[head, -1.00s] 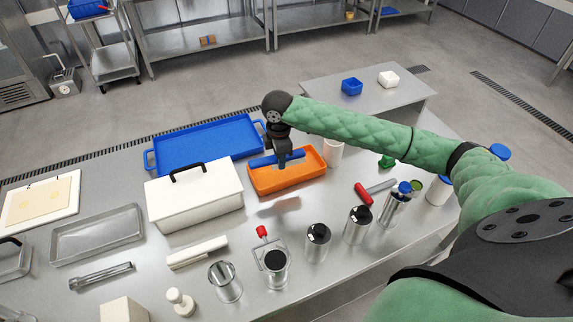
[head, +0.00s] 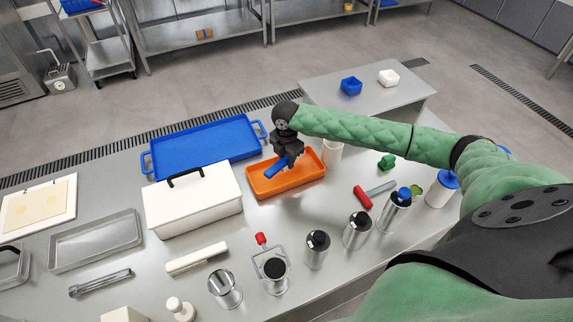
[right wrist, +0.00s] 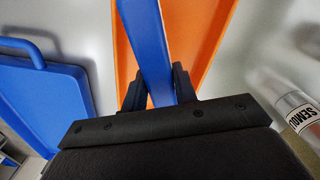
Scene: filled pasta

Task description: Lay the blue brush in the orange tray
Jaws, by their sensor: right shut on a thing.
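The orange tray (head: 308,180) lies on the steel table, right of the white box with a black handle. My right gripper (head: 284,162) is over the tray and shut on the blue brush (head: 275,171). In the right wrist view the blue brush (right wrist: 147,45) runs away from between the fingers (right wrist: 160,90), with the orange tray (right wrist: 205,30) behind it. I cannot tell whether the brush touches the tray floor. The brush's far end is cut off in the wrist view. My left gripper is not in view.
A blue tray (head: 205,150) lies behind the white box (head: 193,205). A white cup (head: 332,152) stands close at the orange tray's right. Several steel canisters, a red-handled tool (head: 363,197) and a green object (head: 387,162) lie in front and to the right.

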